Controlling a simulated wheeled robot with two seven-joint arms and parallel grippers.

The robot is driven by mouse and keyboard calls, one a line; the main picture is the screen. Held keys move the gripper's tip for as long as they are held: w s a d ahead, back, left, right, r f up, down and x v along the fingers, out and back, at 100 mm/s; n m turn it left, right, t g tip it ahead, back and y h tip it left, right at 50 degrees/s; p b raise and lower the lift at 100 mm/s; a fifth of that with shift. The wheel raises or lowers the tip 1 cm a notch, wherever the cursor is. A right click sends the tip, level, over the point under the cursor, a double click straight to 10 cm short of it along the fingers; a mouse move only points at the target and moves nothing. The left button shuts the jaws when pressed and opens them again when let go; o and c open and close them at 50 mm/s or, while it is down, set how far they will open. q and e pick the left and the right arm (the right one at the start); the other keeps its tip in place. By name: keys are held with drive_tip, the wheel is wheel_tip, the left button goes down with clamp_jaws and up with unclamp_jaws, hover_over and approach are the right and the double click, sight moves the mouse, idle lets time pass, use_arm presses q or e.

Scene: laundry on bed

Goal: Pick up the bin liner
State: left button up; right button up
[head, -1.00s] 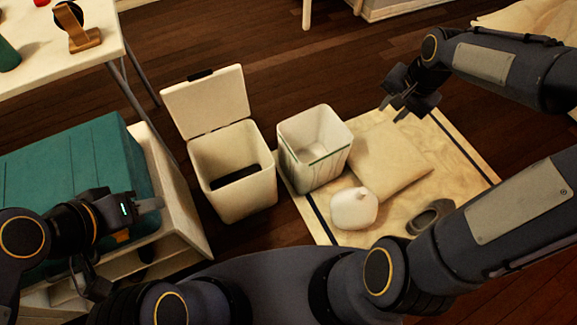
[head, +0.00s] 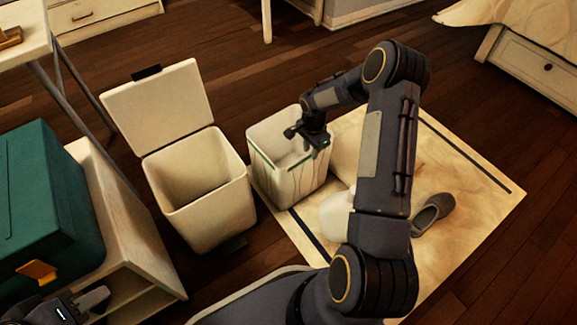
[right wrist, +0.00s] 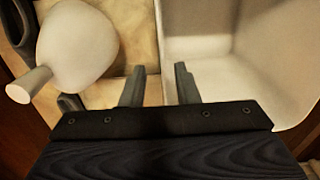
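The bin liner (head: 266,160), which I take to be the white open-topped square bucket with a thin green line, stands upright on the pale rug. My right gripper (head: 308,146) is over its top, pointing down. In the right wrist view my right gripper (right wrist: 160,84) is open, its two fingers apart on either side of the rim of the liner (right wrist: 235,60); I cannot tell whether they touch it. The white lidded bin (head: 215,210) stands left of the liner, lid up. My left gripper (head: 90,300) is at the bottom left, partly cut off; its opening is unclear.
A white rounded jug (head: 335,212) is beside the liner, partly behind my right arm; it also shows in the wrist view (right wrist: 78,45). A grey shoe (head: 432,212) lies on the rug (head: 480,215). A green box (head: 35,200) sits on a low white shelf at left.

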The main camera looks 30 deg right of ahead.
wheel_tip(320, 180, down, 4)
drive_tip(key=shift+w+r+b, duration=0.1)
drive_tip(key=shift+w+b, duration=0.05)
drive_tip(key=shift+b, duration=0.65)
drive_tip(key=shift+c, duration=0.5)
clamp_jaws()
